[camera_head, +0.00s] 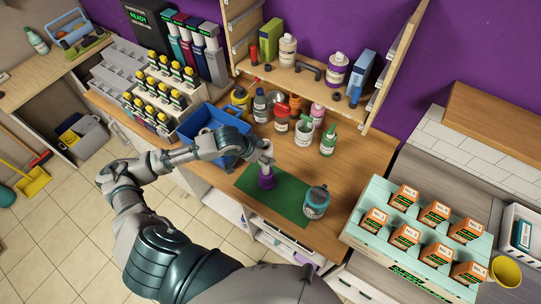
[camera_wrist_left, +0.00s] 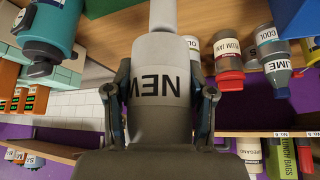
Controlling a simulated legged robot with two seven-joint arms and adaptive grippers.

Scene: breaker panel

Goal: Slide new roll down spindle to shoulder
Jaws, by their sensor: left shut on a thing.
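A narrower pale shaft (camera_wrist_left: 165,14), which looks like the spindle, runs from the end of the roll toward the worktop. In the head view, a purple round base (camera_head: 267,181) stands on the green mat (camera_head: 290,203) directly below the gripper. I cannot tell how far the roll sits from the shoulder. My right gripper is not in view.
A teal jar (camera_head: 316,203) stands close by at the mat's right edge. Several bottles and jars (camera_head: 303,131) stand behind the mat, and a blue bin (camera_head: 213,127) is to the left. A tray of orange boxes (camera_head: 366,232) is at right. The mat's front is clear.

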